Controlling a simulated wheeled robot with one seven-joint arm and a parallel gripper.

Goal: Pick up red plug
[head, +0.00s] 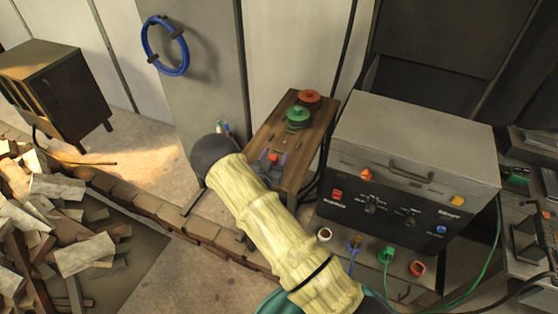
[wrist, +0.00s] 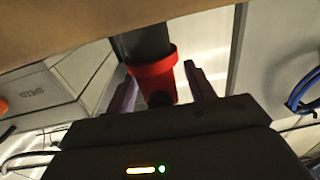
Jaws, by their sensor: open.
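In the head view the red plug (head: 274,158) shows as a small red patch at the near end of the narrow wooden table, partly hidden by my gripper (head: 271,163). In the wrist view the plug (wrist: 152,82) has a red collar and a dark grey body running up toward the wooden surface. The purple fingers of my gripper (wrist: 160,77) stand on either side of it, open. A gap shows on the right of the plug; on the left I cannot tell whether the finger touches it.
A green spool (head: 298,117) and a red-orange spool (head: 308,98) lie on the wooden table (head: 285,135). A grey control box (head: 415,145) stands close on the right. A blue cable coil (head: 166,46) hangs on the wall panel. Rubble (head: 60,215) lies at the left.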

